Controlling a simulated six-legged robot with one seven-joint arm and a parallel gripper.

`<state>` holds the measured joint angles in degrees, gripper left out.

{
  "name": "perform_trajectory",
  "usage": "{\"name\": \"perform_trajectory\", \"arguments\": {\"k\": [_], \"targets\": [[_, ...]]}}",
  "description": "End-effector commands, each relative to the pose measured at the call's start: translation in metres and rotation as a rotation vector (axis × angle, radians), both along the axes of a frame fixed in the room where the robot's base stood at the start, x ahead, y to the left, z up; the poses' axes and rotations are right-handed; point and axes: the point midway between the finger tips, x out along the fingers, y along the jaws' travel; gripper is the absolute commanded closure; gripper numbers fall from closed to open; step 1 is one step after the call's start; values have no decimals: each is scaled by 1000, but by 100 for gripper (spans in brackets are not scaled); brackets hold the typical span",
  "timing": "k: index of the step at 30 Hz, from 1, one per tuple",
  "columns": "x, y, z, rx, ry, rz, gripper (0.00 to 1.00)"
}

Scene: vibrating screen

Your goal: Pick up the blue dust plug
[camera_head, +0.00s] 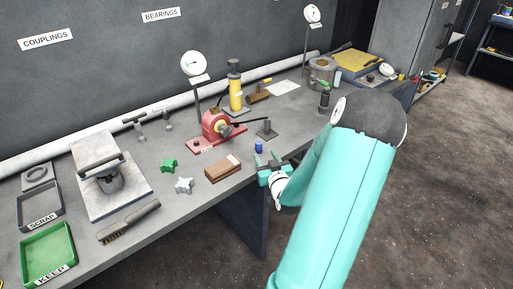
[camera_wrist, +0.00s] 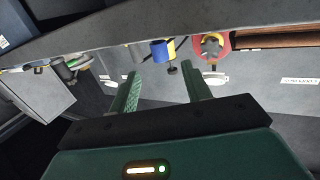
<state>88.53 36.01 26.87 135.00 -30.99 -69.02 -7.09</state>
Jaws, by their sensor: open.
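The blue dust plug (camera_head: 259,147) is a small blue cylinder standing on the grey workbench, to the right of the red vice-like fixture. In the wrist view, which looks upside down, the plug (camera_wrist: 157,52) appears ahead, between the lines of the two fingers and beyond their tips. My gripper (camera_head: 267,158) is open and empty, near the bench's front edge, just in front of the plug and apart from it. Both green fingers of my gripper (camera_wrist: 162,84) show in the wrist view with a wide gap between them.
A yellow cylinder (camera_head: 235,94) stands behind. Green (camera_head: 48,254) and grey (camera_head: 40,206) trays lie far left.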

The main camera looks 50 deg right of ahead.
Motion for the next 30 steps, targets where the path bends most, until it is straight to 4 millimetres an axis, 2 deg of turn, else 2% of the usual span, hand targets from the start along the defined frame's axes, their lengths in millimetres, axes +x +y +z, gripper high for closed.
{"name": "perform_trajectory", "arguments": {"k": [3,11,18,27,28,30], "targets": [[17,-12,-2,0,0,0,52],[36,-22,-4,1,-1,3,52],[65,-40,-7,1,-1,3,52],[72,-44,-7,0,1,4,52],[72,-44,-7,0,1,4,54],[71,-44,-7,0,1,4,68]]}}
